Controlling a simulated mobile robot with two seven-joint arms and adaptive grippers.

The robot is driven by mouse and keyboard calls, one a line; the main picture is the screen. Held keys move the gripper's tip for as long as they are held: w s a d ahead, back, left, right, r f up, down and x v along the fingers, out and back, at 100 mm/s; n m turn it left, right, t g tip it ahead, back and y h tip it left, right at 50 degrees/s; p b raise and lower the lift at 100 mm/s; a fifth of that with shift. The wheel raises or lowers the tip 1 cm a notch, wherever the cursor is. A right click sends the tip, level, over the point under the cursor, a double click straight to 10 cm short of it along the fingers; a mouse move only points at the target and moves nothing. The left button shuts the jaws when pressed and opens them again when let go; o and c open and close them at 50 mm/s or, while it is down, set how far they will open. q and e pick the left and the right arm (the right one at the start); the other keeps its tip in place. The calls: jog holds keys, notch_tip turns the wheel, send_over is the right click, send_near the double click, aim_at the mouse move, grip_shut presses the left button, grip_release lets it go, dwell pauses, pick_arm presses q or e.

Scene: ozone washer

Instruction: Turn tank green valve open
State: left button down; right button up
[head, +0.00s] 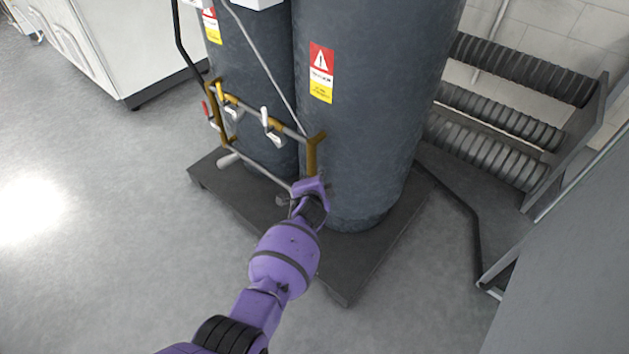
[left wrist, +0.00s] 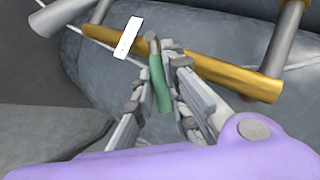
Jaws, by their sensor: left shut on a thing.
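The green valve (left wrist: 160,86) is a small green handle on the tank piping in the left wrist view. It lies between the two fingers of my left gripper (left wrist: 163,66), which is shut on it. In the head view my left gripper (head: 297,203) is low at the front of the dark grey tank (head: 352,130), by the lower pipe end, and hides the green handle there. The handle points roughly along the fingers. My right gripper is out of view.
Brass and grey pipes (head: 312,155) with white-handled valves (head: 268,118) and a red-handled valve (head: 205,109) run across the tanks. The tanks stand on a dark base plate (head: 345,285). A rack with ribbed rolls (head: 520,70) is at the right. The floor at left is clear.

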pick_arm(q)
jog(key=c, duration=1.9)
grip_release()
jog(key=shift+s+f, duration=0.2)
jog(key=shift+f, duration=0.05)
jog(key=shift+o, duration=0.9)
jog(key=shift+w+r, duration=0.1)
jog(key=shift+r, duration=0.05)
jog(key=v, duration=1.2)
